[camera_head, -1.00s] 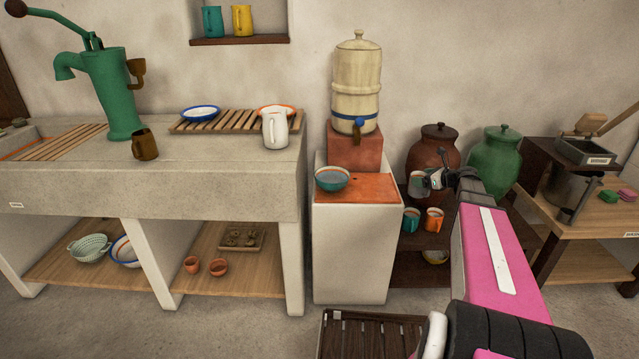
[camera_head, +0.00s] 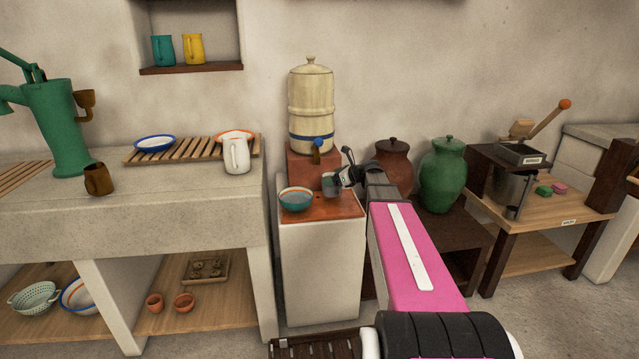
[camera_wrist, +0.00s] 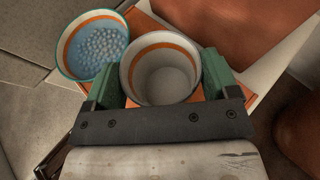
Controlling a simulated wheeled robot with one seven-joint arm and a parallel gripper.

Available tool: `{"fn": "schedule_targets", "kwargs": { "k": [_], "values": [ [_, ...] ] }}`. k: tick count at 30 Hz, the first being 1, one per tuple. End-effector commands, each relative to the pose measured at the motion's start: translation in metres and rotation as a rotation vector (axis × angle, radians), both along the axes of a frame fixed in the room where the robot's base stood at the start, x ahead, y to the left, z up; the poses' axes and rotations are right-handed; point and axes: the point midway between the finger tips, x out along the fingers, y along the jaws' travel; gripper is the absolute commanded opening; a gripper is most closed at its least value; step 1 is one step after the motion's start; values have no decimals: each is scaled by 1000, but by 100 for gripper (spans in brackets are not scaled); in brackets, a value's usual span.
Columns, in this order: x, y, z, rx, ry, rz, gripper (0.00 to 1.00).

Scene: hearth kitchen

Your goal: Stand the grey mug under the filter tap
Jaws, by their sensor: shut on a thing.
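The grey mug (camera_head: 330,188) is in my gripper (camera_head: 343,178), over the orange top (camera_head: 338,211) of the white stand. In the wrist view the mug (camera_wrist: 160,72) is upright and looks empty, with an orange band inside its rim. Green fingers of my gripper (camera_wrist: 162,82) close on it from both sides. The filter (camera_head: 311,100) stands on a red-brown block (camera_head: 302,172). Its tap (camera_head: 317,148), below a blue band, is above and slightly left of the mug. I cannot tell whether the mug's base touches the orange top.
A brown jar (camera_head: 394,165) and a green jar (camera_head: 442,175) stand to the right. A white jug (camera_head: 236,156) is on the counter at left.

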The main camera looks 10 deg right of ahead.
Motion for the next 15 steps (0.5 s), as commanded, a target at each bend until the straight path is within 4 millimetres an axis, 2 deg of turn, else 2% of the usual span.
{"fn": "schedule_targets", "kwargs": {
  "k": [1, 6, 15],
  "values": [
    [11, 10, 0, 1, -1, 2, 54],
    [29, 31, 0, 1, 0, 1, 54],
    [42, 45, 0, 1, 0, 1, 54]
  ]
}}
